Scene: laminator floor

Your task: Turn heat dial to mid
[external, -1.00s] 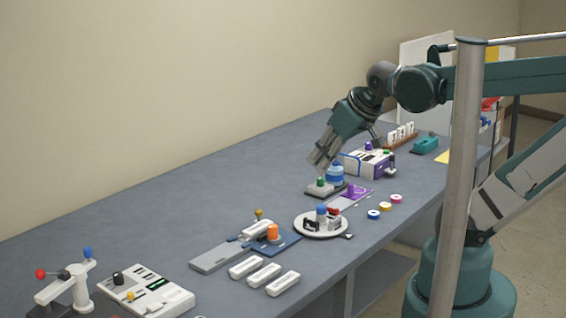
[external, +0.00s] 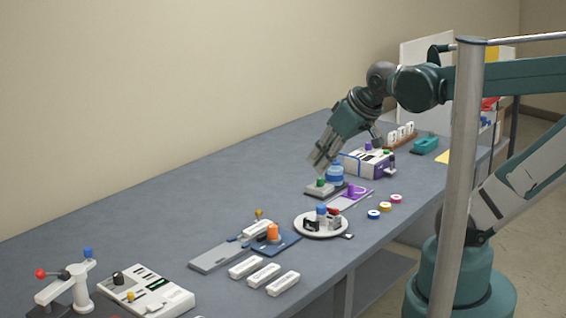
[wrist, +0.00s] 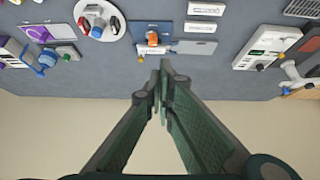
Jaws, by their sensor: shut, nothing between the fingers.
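My gripper (external: 318,166) is shut and empty, pointing down above the table near a grey base with a green knob (external: 320,182) in the external view. In the wrist view its closed fingertips (wrist: 163,68) touch no dial or knob. Which knob is the heat dial I cannot tell from any readable label. A white-and-purple machine (external: 368,163) with knobs on top stands behind the green knob. A white panel (external: 170,299) at the front left carries a black knob (external: 118,278) and a yellow knob; it also shows in the wrist view (wrist: 262,48).
A blue base with an orange knob (external: 273,232) and a round white tray (external: 300,229) stand mid-table. Several white blocks (external: 264,275) lie along the front. A post with red and blue balls (external: 79,284) is at front left. The table's back-left strip is clear.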

